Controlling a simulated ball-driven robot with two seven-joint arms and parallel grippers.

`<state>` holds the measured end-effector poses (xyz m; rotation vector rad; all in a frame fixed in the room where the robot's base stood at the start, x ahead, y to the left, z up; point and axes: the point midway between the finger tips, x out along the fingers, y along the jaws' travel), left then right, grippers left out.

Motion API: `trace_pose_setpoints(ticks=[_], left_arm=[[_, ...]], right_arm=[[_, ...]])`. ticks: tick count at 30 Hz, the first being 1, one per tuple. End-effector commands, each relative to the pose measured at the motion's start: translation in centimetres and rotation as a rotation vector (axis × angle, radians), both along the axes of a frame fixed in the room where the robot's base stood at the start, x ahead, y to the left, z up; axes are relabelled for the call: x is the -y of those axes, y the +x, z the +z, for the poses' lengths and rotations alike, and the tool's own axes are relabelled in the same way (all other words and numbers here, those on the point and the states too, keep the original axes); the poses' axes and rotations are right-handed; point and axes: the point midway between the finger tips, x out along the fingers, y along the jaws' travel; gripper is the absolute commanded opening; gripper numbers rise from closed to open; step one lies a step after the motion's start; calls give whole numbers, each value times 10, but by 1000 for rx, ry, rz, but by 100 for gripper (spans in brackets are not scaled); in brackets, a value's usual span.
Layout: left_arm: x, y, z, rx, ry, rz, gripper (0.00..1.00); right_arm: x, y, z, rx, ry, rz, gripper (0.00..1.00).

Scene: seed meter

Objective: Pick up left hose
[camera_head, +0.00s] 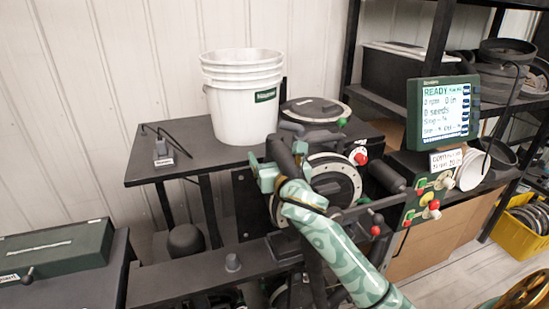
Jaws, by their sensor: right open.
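A thick dark tube (281,156), which looks like the left hose, slants up beside the round seed meter housing (340,180). My right gripper (281,168) is at this tube, with one pale green finger on each side of it. The jaws are open; whether either finger touches the tube I cannot tell. The lower part of the tube is hidden behind my gripper and wrist. A similar dark tube (386,176) sticks out to the right of the housing. My left gripper is not in view.
A white bucket stack (241,110) stands on the dark bench (165,165) just behind my right gripper. A display screen (444,111) reads READY. Colored knobs (430,202) sit at the right. A green case (60,252) is at the lower left. Shelves stand at the back right.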

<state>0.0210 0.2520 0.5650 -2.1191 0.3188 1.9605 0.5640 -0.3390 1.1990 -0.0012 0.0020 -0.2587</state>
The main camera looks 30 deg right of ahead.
Motion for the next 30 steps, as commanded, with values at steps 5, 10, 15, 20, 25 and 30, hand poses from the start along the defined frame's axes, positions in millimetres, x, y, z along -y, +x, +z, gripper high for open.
trace_pose_setpoints(ticks=[5,10,15,20,25,30], left_arm=[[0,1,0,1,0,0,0],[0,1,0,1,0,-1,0],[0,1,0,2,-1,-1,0],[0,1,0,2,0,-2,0],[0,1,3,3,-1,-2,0],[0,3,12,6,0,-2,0]], right_arm=[[1,3,0,-1,1,0,79],[1,2,0,0,0,0,51],[1,2,1,1,1,0,23],[1,2,1,1,0,0,23],[1,2,8,4,-1,0,23],[1,2,30,6,-2,0,23]])
